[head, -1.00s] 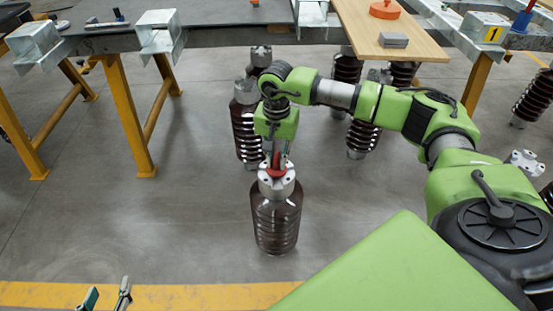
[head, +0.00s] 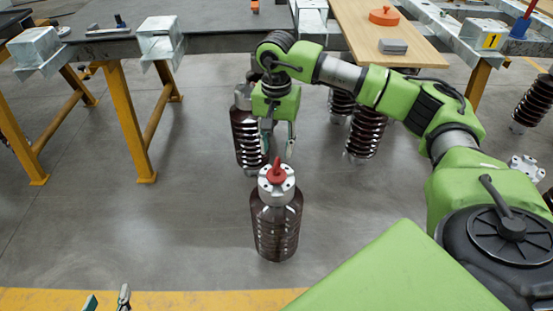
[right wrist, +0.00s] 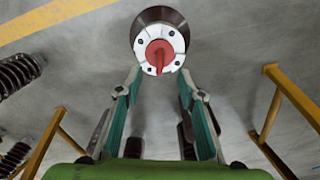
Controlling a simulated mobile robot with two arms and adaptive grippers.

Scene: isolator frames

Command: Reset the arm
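My right gripper (head: 279,144) is open and empty in the head view, raised just behind and above a brown ribbed insulator (head: 276,228) standing upright on the floor. A red fitting (head: 277,170) sits on the insulator's metal top cap, apart from my fingers. In the right wrist view my open fingers (right wrist: 160,82) point toward the red fitting (right wrist: 159,56) and the pale flange (right wrist: 151,34), with a gap between them. My left gripper (head: 107,299) shows only its fingertips at the bottom edge, apart and with nothing between them.
More brown insulators (head: 247,139) stand behind my right gripper, some close to it. Floor to the left is clear.

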